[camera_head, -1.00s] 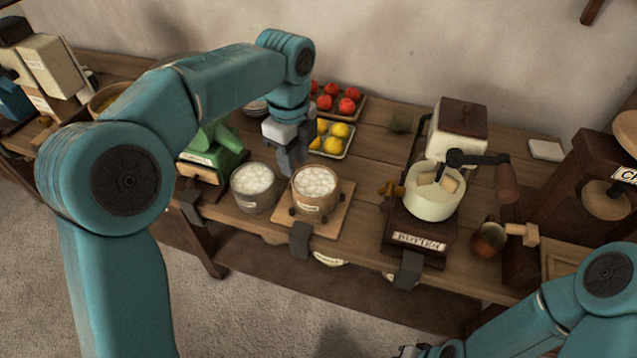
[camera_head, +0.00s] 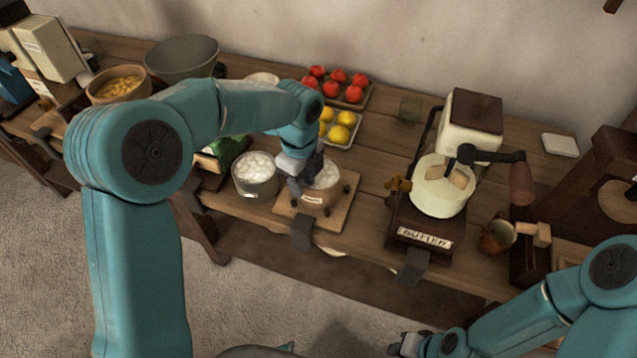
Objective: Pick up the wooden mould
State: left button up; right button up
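A round wooden tub with white lumpy filling, which looks like the wooden mould (camera_head: 321,197), stands upright on a wooden board (camera_head: 335,219) near the table's front edge. My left gripper (camera_head: 302,184) points down over the mould's left part and hides some of it. One dark finger shows at its left rim; whether the gripper touches it or how far the fingers are apart is unclear. My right gripper (camera_head: 400,346) is at the bottom edge, far from the mould, and its fingers are too small to judge.
A grey pot with white filling (camera_head: 256,189) stands close left of the mould. Trays of red fruit (camera_head: 353,95) and yellow fruit (camera_head: 341,135) lie behind. A cranked machine with a cream bowl (camera_head: 437,202) stands to the right. Bare tabletop (camera_head: 375,195) lies between.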

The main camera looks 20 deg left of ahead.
aim_at(304, 186)
pick_arm(q)
notch_tip(304, 186, down, 3)
jog(key=shift+w+d+f, duration=0.1)
jog(key=shift+d, duration=0.05)
jog(key=shift+f, duration=0.6)
grip_shut()
jog(key=shift+w, duration=0.1)
dwell(0.7)
